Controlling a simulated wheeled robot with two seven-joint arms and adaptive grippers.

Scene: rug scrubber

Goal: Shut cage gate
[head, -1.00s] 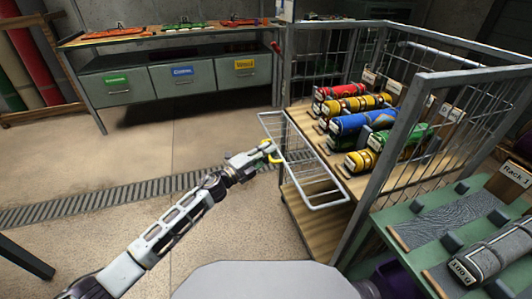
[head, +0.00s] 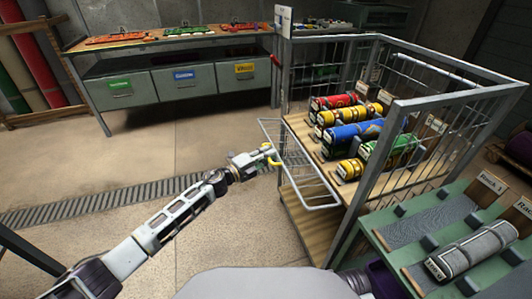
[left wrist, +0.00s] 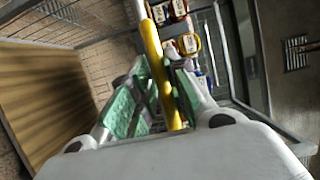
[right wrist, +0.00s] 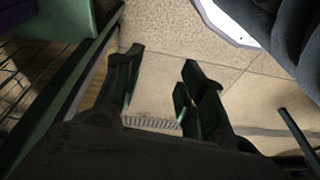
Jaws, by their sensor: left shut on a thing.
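The cage gate (head: 305,190) is a pale wire frame. It stands out at an angle from the open front of the cage (head: 360,190), so the front is not closed off. A yellow handle (head: 274,155) is on the gate's outer side. My left gripper (head: 265,157) is shut on this handle. In the left wrist view the yellow handle (left wrist: 155,60) runs between the green finger pads (left wrist: 150,100). My right gripper (right wrist: 160,85) is open and empty above the floor in the right wrist view. It is not seen in the head view.
Red, yellow, blue and green rolls (head: 350,133) lie on the cage's wooden shelf behind the opening. A green rack with a grey roll (head: 472,250) stands at the near right. A workbench with labelled bins (head: 185,77) is at the back. The floor left of the gate is clear.

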